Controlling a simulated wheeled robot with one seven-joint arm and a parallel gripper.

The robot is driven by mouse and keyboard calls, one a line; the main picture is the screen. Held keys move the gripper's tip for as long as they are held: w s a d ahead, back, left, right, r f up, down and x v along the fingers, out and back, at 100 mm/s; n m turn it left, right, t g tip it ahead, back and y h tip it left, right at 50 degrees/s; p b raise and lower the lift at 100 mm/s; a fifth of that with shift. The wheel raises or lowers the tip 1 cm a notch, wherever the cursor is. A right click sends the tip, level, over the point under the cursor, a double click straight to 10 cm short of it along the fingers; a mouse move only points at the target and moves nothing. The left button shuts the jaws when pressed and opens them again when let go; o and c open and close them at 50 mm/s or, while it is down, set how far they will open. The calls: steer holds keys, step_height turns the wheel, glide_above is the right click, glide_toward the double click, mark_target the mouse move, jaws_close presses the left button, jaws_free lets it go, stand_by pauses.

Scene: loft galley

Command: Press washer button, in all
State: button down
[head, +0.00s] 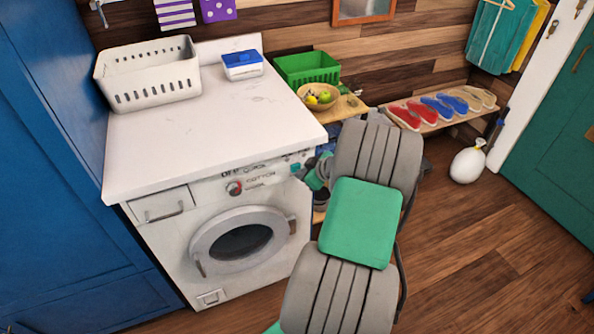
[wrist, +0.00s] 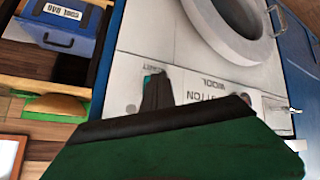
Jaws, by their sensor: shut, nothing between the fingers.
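The washer (head: 170,240) is white, with a round door on its front and a control panel above it. The panel carries printed words and a round dial (head: 234,188). A small teal button (head: 295,167) shows at the panel's right end. My gripper (head: 301,174) is shut and empty at that end, close in front of the panel. In the wrist view the panel is upside down, and my dark fingers (wrist: 157,88) reach toward it. A bit of teal (wrist: 148,77) shows beside the fingertips. I cannot tell whether they touch the button, which is partly hidden.
A white countertop (head: 190,130) covers the washer, with a white basket (head: 150,78) and a blue-lidded box (head: 242,65) on it. A shelf with a green crate (head: 307,68) and fruit bowl (head: 318,97) stands right of it.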

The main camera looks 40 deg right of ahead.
steer(key=shift+w+d+b, duration=0.1)
steer(key=shift+w+b, duration=0.2)
steer(key=shift+w, duration=0.2)
stand_by(0.7)
steer(key=shift+s, duration=0.15)
steer(key=shift+s+a, duration=0.25)
steer(key=shift+s, duration=0.5)
steer(key=s, duration=0.2)
steer(key=s+a, duration=0.1)
steer(key=s, duration=0.1)
steer(key=shift+s+a, duration=0.2)
steer(key=shift+s, duration=0.2)
stand_by(0.5)
